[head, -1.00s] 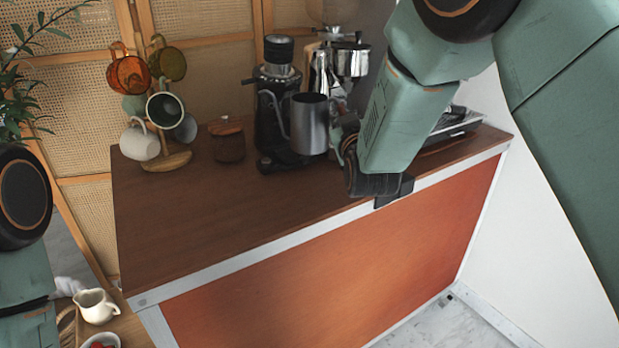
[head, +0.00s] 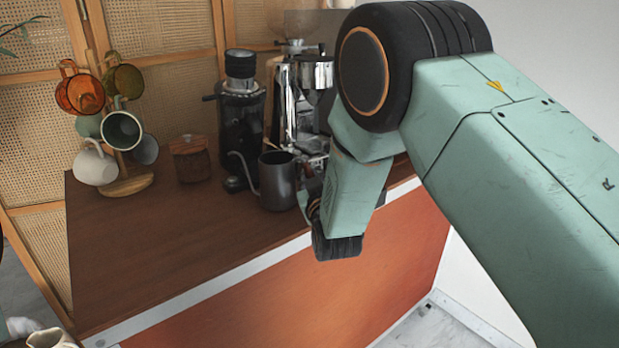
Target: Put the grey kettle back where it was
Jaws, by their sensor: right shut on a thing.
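The grey kettle (head: 278,182) stands upright at the right part of the brown counter top, its thin spout pointing left. My right gripper (head: 311,205) is at the kettle's right side, shut on it; my arm link partly covers the gripper and the contact. I cannot tell whether the kettle's bottom touches a surface. A dark base (head: 235,184) shows just left of the kettle, beneath the spout. My left gripper is out of view.
A black coffee grinder (head: 241,120) and a chrome espresso machine (head: 305,100) stand behind the kettle. A lidded wooden jar (head: 189,160) and a mug tree (head: 128,183) with several mugs stand left. The counter's front left (head: 150,255) is clear.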

